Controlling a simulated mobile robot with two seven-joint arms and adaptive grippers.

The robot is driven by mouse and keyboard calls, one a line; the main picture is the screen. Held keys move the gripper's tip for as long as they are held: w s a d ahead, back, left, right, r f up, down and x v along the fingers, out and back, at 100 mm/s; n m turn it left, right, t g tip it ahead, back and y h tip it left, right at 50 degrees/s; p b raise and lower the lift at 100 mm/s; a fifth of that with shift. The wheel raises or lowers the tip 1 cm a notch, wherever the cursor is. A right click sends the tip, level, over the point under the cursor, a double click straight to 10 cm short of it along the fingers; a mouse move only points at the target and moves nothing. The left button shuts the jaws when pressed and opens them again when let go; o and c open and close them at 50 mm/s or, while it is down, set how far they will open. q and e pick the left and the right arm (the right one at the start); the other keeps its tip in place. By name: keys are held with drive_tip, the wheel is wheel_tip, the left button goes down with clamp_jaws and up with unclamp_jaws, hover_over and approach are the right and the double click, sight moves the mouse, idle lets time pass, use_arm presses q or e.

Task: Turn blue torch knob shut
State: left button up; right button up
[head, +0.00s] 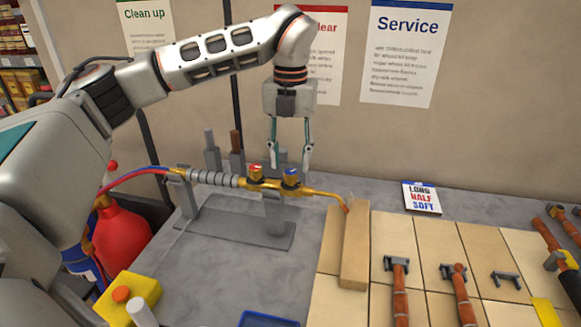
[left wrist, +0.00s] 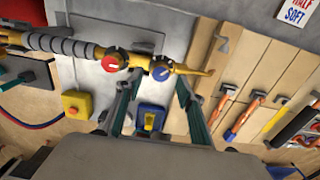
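The brass torch (head: 318,192) rests on a grey stand (head: 235,222) on the bench, its tip over a wooden block. Its blue knob (head: 291,177) stands on top, right of the red knob (head: 257,170). In the left wrist view the blue knob (left wrist: 161,72) shows a white pointer mark, and the red knob (left wrist: 114,61) is at its left. My left gripper (head: 290,165) points down, open, with its fingertips just above and around the blue knob; in the left wrist view the knob lies between the fingertips (left wrist: 158,84). I cannot tell whether either finger touches it. My right gripper is out of view.
A wooden block (head: 355,245) lies below the torch tip on pale boards. Several copper pipe pieces (head: 399,290) lie to the right. A "Long Half Soft" card (head: 421,197) is at the back. A red cylinder (head: 122,235) and a yellow box (head: 132,292) are at the left.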

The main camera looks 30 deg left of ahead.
sight(290, 172)
use_arm(q)
drive_tip(key=shift+f, duration=1.6)
clamp_jaws()
drive_tip(key=shift+m, duration=0.4)
drive_tip(key=m, duration=0.3)
drive_tip(key=shift+m, duration=2.5)
